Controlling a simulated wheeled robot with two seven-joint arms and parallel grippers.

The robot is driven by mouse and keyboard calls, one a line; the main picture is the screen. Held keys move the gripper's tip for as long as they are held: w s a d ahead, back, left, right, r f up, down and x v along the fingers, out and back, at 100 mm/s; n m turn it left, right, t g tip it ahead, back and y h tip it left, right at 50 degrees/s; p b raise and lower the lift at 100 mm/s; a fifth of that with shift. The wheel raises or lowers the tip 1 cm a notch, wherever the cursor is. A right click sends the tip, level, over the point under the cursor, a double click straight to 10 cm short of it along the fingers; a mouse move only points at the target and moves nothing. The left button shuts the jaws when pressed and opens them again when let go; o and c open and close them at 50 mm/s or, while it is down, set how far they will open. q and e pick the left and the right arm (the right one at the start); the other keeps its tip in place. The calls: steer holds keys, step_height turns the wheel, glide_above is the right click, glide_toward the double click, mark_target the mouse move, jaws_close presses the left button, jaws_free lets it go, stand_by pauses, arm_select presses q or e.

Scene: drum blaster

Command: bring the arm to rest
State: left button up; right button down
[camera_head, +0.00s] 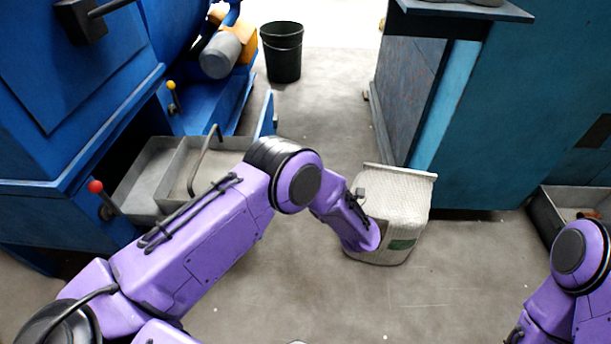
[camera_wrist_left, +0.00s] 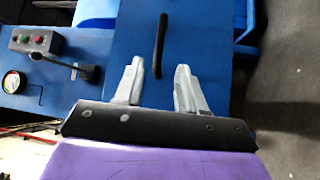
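My left arm (camera_head: 200,240) reaches in from the left in the head view, bent at the elbow, with its forearm pointing right. Its gripper is hidden in that view. In the left wrist view my left gripper (camera_wrist_left: 158,66) has its two grey fingers apart with nothing between them. Beyond the fingers is a blue panel (camera_wrist_left: 205,45) with a black bar handle (camera_wrist_left: 161,45); the distance to it is hard to tell. My right arm (camera_head: 565,290) shows at the lower right, and its gripper is out of view.
An open grey drawer (camera_head: 150,180) juts from the blue machine at left. A black bucket (camera_head: 283,52) stands at the back. A teal cabinet (camera_head: 500,110) is at right.

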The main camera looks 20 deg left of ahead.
arm_select(q)
step_height(320, 180, down, 9)
steer(key=m+t+h, duration=0.5)
steer(key=m+h, duration=0.4)
steer(key=m, duration=0.5)
steer(key=s+a+f+m+g+h, duration=0.35)
steer(key=s+f+m, duration=0.25)
steer(key=s+f, duration=0.3)
steer(key=s+a+f+m+g+h, duration=0.1)
steer(key=s+a+g, duration=0.2)
steer(key=s, duration=0.9)
steer(key=s+a+m+g+h, duration=0.1)
steer(key=s+a+m+g, duration=0.2)
steer(key=s, duration=0.9)
step_height(320, 180, up, 30)
steer(key=n+p, duration=0.1)
steer(key=p, duration=2.9)
steer(key=shift+s+a+n+g, duration=0.15)
steer(key=shift+a+n+g, duration=0.15)
steer(key=shift+g, duration=0.15)
